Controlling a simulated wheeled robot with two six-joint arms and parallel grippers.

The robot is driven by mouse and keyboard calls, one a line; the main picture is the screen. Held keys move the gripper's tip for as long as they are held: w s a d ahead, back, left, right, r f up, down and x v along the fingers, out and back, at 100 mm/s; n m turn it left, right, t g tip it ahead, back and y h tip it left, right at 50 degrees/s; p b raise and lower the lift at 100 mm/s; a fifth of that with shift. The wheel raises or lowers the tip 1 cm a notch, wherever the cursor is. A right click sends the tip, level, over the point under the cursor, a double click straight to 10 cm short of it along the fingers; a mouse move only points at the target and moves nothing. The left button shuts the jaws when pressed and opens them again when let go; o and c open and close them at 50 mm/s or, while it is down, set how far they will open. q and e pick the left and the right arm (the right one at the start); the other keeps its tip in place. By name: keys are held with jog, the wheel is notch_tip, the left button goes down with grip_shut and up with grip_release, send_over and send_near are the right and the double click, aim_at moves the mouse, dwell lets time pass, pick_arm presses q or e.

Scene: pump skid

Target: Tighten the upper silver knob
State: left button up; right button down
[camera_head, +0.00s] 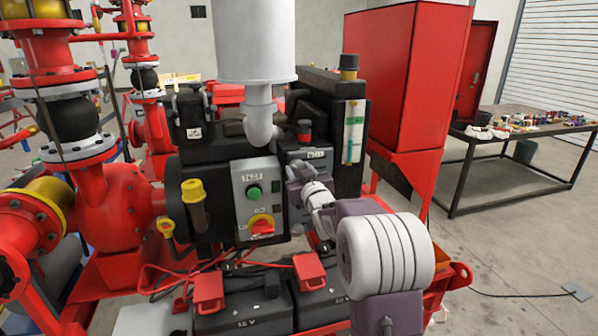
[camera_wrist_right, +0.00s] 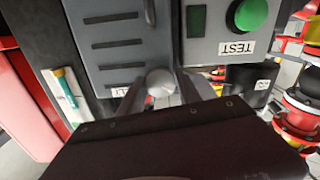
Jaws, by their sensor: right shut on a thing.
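The upper silver knob (camera_wrist_right: 160,80) is a round grey knob on the grey panel, between the two fingers of my right gripper (camera_wrist_right: 163,90) in the wrist view. The right gripper (camera_head: 294,176) is shut on it. In the head view the gripper and wrist hide this knob. A second silver knob (camera_head: 297,229) shows lower on the same panel, below the gripper and clear of it. My left gripper is in neither view.
Left of the gripper is a control box (camera_head: 256,198) with a green button and a red-yellow switch. A yellow-capped filler (camera_head: 194,203) stands farther left. Batteries with red clamps (camera_head: 309,268) lie below. A red cabinet (camera_head: 404,80) and a table (camera_head: 520,140) stand to the right.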

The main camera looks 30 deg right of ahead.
jog(key=shift+f+n+b, duration=0.15)
jog(key=shift+n+b, duration=0.55)
jog(key=shift+b, duration=0.15)
jog(key=n+b, duration=0.5)
jog(key=n, duration=0.1)
jog(key=shift+d, duration=0.1)
jog(key=n+b, duration=0.2)
jog(key=n, duration=0.1)
jog(key=shift+n+b, duration=0.4)
jog(key=n+b, duration=0.1)
jog(key=n, duration=0.1)
jog(key=shift+n, duration=0.3)
jog(key=n+b, duration=0.1)
jog(key=n, duration=0.2)
jog(key=shift+r+n+b, duration=0.2)
jog(key=shift+n+b, duration=0.1)
jog(key=shift+b, duration=0.1)
jog(key=n+b, duration=0.1)
jog(key=n, duration=0.2)
jog(key=shift+r+n+b, duration=0.1)
jog(key=shift+n+b, duration=0.2)
jog(key=shift+n, duration=1.4)
